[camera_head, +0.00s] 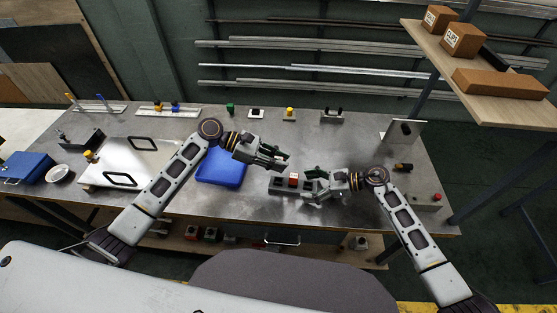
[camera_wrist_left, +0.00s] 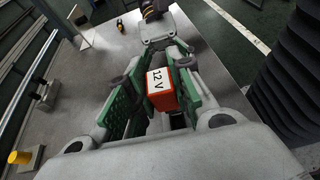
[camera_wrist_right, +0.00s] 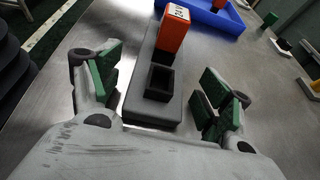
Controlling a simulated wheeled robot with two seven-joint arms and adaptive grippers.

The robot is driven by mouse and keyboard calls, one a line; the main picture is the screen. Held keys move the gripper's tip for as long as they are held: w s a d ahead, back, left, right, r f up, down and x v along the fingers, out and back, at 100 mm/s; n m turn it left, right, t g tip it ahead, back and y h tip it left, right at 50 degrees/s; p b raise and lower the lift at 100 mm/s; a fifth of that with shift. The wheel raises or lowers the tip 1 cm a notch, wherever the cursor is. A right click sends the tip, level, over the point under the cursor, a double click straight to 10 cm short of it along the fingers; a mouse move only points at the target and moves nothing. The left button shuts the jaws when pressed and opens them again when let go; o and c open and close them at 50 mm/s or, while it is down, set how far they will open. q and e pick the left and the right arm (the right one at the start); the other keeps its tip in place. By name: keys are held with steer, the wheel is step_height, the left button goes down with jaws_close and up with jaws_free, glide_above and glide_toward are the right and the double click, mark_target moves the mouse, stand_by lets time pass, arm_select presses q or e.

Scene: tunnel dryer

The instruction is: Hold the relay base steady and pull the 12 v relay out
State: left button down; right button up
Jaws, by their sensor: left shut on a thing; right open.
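My left gripper (camera_head: 284,161) is shut on the relay; the exact contact is hard to make out in the head view. My right gripper (camera_head: 314,187) is open at the right end of the base. In the right wrist view its fingers (camera_wrist_right: 160,90) stand apart on either side of the base (camera_wrist_right: 150,110), which has an empty socket (camera_wrist_right: 159,82) nearest.
A blue tray (camera_head: 222,168) lies left of the base. A metal panel with black handles (camera_head: 125,165) lies farther left. Several small parts stand along the back edge. A shelf with boxes (camera_head: 490,85) overhangs at upper right. Bare tabletop surrounds the base.

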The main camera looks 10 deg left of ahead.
steer(key=shift+v, duration=6)
steer(key=shift+a+f, duration=0.1)
steer(key=shift+x, duration=4.8)
